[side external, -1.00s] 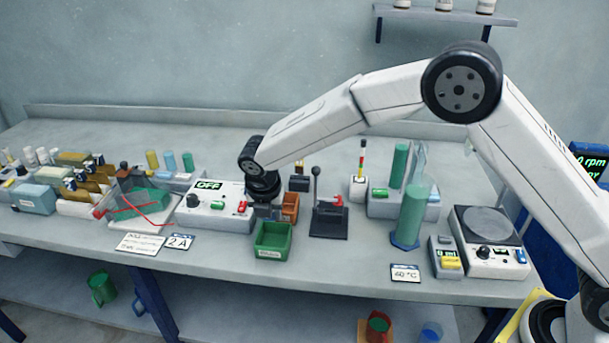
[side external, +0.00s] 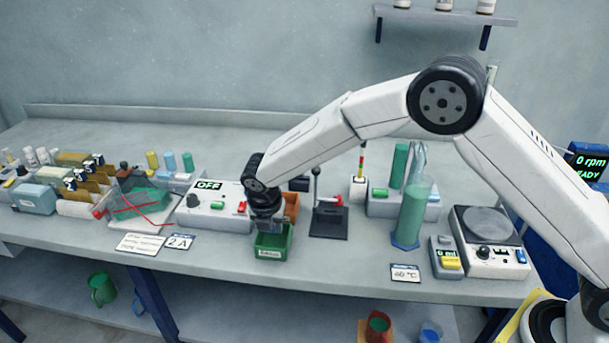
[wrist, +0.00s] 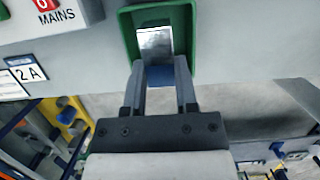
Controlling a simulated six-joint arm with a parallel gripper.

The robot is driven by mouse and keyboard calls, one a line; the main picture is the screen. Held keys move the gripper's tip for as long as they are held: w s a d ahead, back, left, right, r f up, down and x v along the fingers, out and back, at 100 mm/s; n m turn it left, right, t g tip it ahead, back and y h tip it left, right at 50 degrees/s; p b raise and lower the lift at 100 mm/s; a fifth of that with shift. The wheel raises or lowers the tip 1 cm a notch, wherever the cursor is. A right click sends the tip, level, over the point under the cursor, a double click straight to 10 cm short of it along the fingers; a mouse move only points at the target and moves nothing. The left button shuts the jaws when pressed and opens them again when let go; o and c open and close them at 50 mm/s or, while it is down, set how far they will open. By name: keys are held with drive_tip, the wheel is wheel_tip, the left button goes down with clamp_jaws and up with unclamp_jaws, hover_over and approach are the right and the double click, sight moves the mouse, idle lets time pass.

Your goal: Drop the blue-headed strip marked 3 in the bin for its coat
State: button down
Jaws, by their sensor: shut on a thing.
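My gripper (wrist: 160,72) is shut on a strip with a blue head; its silvery metal part (wrist: 154,42) points over the green bin (wrist: 127,35) in the wrist view. No number on the strip can be read. In the side view my gripper (side external: 267,226) is right above the green bin (side external: 271,253), pointing down. The strip is hidden there. The green bin has a small label on its front, too small to read. An orange-brown bin (side external: 292,204) stands just behind it, partly hidden by my gripper.
A white power unit (side external: 208,219) reading OFF stands left of the bins, with a "2 A" card (side external: 179,242) in front. A black lever stand (side external: 328,222) is close on the right. A tall green cylinder (side external: 411,215) stands further right. The bench's front edge is near the green bin.

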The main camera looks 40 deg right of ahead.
drive_tip(key=shift+c, duration=1.5)
unclamp_jaws()
drive_tip(key=v, duration=0.7)
drive_tip(key=shift+r, duration=0.4)
drive_tip(key=shift+s+a, duration=0.1)
